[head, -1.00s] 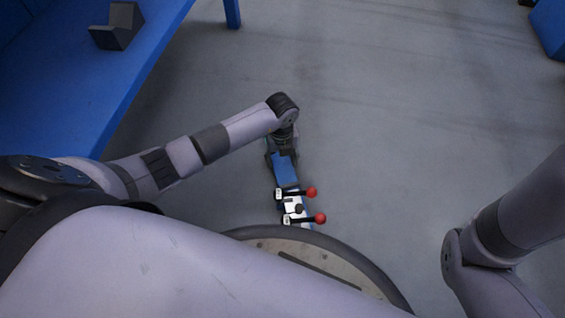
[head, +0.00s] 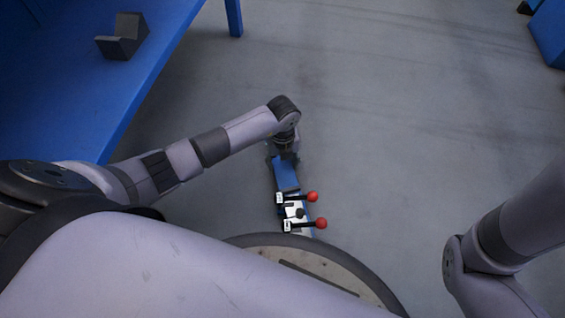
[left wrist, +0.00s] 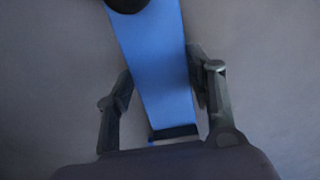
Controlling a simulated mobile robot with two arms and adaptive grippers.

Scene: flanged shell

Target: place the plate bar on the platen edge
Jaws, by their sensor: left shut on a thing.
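The plate bar, as I take it, is a long blue bar (head: 286,175) with a white end that carries two black levers with red knobs. My left gripper (head: 284,156) is shut on the blue part and holds it out in front of my base, above the grey floor. In the left wrist view the bar (left wrist: 155,70) runs between the two dark fingers of my left gripper (left wrist: 160,78), and a black round shape covers part of its top end. I cannot make out a platen edge in these views. My right gripper is out of view.
A blue table (head: 75,90) stands at the upper left with a dark grey notched block (head: 122,38) on it. A blue object (head: 550,35) is at the upper right edge. The grey floor (head: 390,110) between them is clear.

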